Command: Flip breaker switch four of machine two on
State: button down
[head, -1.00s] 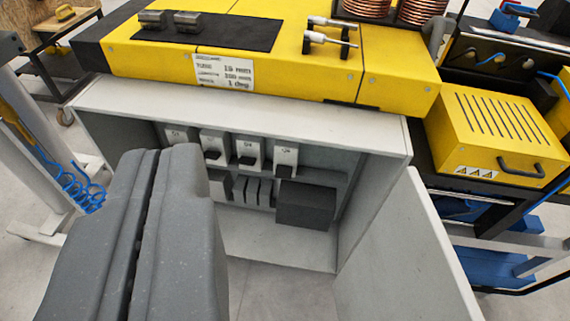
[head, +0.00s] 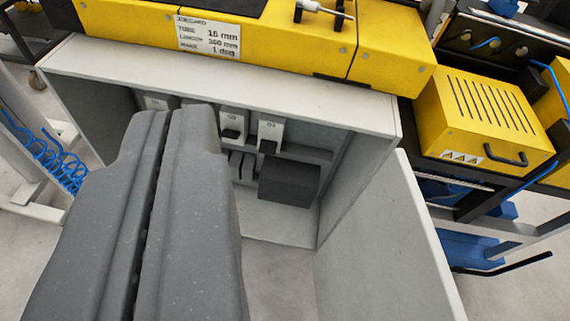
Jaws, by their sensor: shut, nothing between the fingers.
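An open grey cabinet (head: 240,75) holds a row of white breaker switches with dark levers. The rightmost, breaker switch four (head: 270,129), has its dark lever (head: 268,147) at the low end of its white plate. The leftmost switch (head: 156,103) shows only in part, and the second is mostly hidden behind my gripper. My gripper (head: 166,113) is shut and empty, pointing into the cabinet opening. Its tips appear left of switch four, with no visible contact with it.
A dark box (head: 289,182) sits below switch four. The cabinet's open door (head: 380,240) stands at the right. A yellow machine top (head: 290,38) with a printed label overhangs the cabinet. A yellow vented box (head: 485,115) stands right. Blue coiled hose (head: 60,165) hangs left.

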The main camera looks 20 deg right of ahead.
jog(key=w+d+f+n+g+h+b, duration=0.15)
jog(key=w+d+f+n+h, duration=0.3)
jog(key=w+d+f, duration=0.65)
jog(key=w+d+f+n+g+h, duration=0.4)
jog(key=w+d+f, duration=0.35)
jog(key=f, duration=0.65)
jog(key=w+d+f+n+g+h+b, duration=0.1)
jog(key=w+d+f+n+h, duration=0.4)
jog(key=w+d+f, duration=0.6)
jog(key=w+a+f+n+t, duration=0.2)
jog(key=w+a+f+n, duration=0.15)
jog(key=f, duration=0.55)
jog(key=w+a+f+n+t, duration=0.25)
jog(key=w+f+n, duration=0.2)
jog(key=f, duration=0.35)
jog(key=w+a+f+n+t+y, duration=0.1)
jog(key=a+f+n+t+y, duration=0.1)
jog(key=a+f+n, duration=0.3)
jog(key=w+a+f+n+t+y, duration=0.1)
jog(key=a+f+n+t+y, duration=0.2)
jog(key=f, duration=1.1)
jog(key=a+n+y, duration=0.2)
jog(key=a, duration=0.1)
jog(key=shift+w+d, duration=0.1)
